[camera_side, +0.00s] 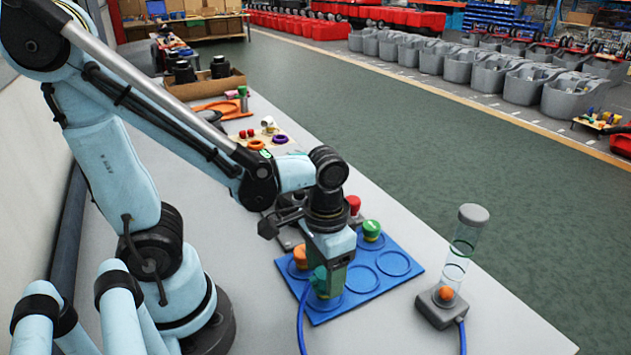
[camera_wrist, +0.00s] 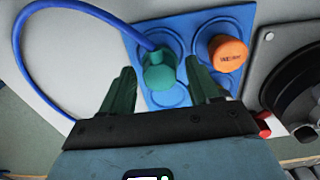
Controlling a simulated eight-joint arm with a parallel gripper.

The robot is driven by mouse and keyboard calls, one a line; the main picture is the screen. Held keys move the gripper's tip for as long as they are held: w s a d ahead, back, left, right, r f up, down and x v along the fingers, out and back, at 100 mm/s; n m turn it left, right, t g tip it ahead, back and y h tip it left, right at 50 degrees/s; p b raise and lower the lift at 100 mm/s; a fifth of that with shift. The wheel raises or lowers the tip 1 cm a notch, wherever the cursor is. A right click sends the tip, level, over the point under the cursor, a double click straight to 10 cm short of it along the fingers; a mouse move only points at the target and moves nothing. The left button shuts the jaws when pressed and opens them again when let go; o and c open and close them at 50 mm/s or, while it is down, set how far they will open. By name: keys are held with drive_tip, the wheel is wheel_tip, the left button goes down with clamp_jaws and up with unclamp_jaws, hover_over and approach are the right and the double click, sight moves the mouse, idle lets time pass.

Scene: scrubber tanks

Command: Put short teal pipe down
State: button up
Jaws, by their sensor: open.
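The short teal pipe (camera_wrist: 158,74) stands on the blue board (camera_wrist: 208,20) in the wrist view, over one of its ringed places. My gripper (camera_wrist: 160,66) is open, with one dark green finger on each side of the pipe and gaps between. In the side view my gripper (camera_side: 328,282) is low over the near left part of the board (camera_side: 395,285) and partly hides the teal pipe (camera_side: 318,278). A blue hose (camera_wrist: 58,105) runs up to the teal pipe in the wrist view.
An orange capped piece (camera_wrist: 228,52) stands beside the teal pipe. A green capped piece (camera_side: 371,230) is at the board's far side, with a red knob (camera_side: 354,204) behind. A clear tube on a grey base (camera_side: 441,307) stands right of the board. Several board rings are empty.

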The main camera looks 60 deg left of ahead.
sight(325, 272)
drive_tip(key=shift+r, duration=0.1)
drive_tip(key=shift+r, duration=6)
drive_tip(key=w+a+f+t, duration=0.3)
drive_tip(key=w+a+t, duration=0.1)
drive_tip(key=t, duration=0.3)
drive_tip(key=shift+w, duration=0.75)
drive_tip(key=shift+o, duration=0.5)
